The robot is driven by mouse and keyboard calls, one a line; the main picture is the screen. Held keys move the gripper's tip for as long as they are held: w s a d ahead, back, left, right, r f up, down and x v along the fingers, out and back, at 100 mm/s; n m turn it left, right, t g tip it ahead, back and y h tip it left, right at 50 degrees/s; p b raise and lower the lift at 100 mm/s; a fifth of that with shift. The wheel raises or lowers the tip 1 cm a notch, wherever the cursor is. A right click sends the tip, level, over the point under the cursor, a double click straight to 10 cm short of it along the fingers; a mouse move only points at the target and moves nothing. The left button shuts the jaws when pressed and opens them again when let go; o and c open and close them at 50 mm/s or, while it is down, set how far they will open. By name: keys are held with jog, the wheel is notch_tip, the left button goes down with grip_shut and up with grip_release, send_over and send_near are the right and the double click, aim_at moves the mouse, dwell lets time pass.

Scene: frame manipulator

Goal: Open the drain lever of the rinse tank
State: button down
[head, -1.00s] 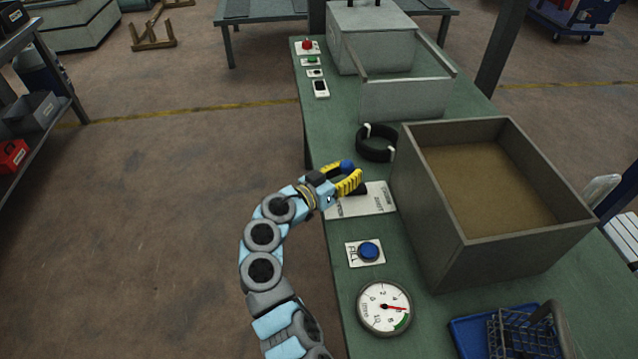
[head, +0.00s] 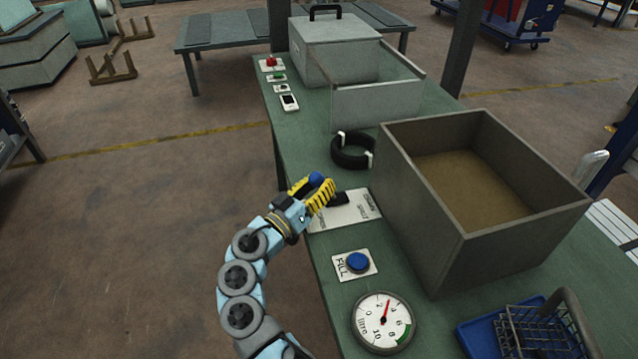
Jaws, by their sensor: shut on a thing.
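The rinse tank (head: 455,245) is the large grey open box on the green bench, with brownish liquid or a brown floor (head: 470,185) inside. Its drain lever has a blue knob (head: 316,179) and a black base (head: 340,198) on a white labelled plate (head: 350,215) left of the tank. The label text is too small to read surely. My gripper (head: 318,187), with yellow ribbed fingers, is shut on the blue knob at the plate's upper left. The fingers hide part of the lever.
A blue FILL button (head: 357,263) and a round gauge (head: 383,322), its needle pointing nearly straight up, are nearer on the bench. A black ring (head: 352,150) lies just beyond the lever. A wire basket (head: 535,330) stands at front right.

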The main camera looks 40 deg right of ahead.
jog(key=c, duration=0.7)
grip_release()
jog(key=shift+a+f, duration=0.1)
jog(key=v, duration=1.2)
